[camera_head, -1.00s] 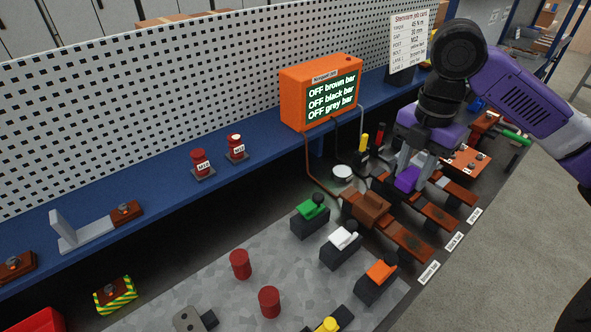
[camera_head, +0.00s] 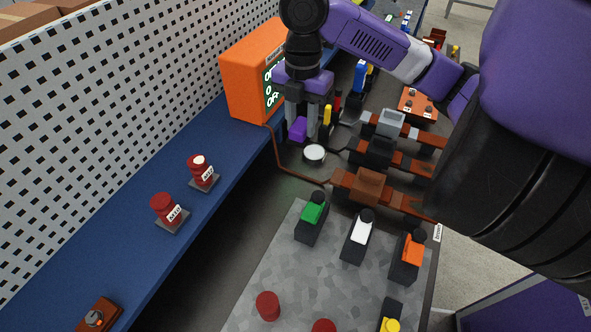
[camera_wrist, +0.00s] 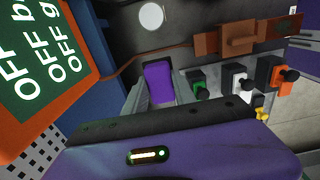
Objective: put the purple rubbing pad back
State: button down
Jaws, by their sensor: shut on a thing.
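The purple rubbing pad (camera_head: 298,128) is between the fingers of my gripper (camera_head: 303,130), which is shut on it. In the head view the pad hangs beside the orange display box, left of the upright colour-handled tools and above and behind the white round disc (camera_head: 314,153). In the wrist view the pad (camera_wrist: 159,82) shows as a purple block at the fingertips, with the white disc (camera_wrist: 151,15) beyond it. I cannot tell how high the pad is above the surface.
The orange display box (camera_head: 250,75) stands close to my gripper's left. Bars with brown (camera_head: 368,186), black (camera_head: 379,151) and grey (camera_head: 391,122) blocks lie to the right. Green (camera_head: 313,211), white and orange switches stand in front. Two red insulators (camera_head: 203,171) stand on the blue shelf.

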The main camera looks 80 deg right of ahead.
aim_at(301, 136)
notch_tip(301, 136, down, 16)
jog(key=shift+f, duration=0.1)
dwell(0.4)
jog(key=shift+f, duration=0.1)
jog(key=c, duration=1)
grip_release()
notch_tip(301, 136, up, 12)
jog(key=shift+r+b, duration=0.2)
jog(key=shift+b, duration=0.1)
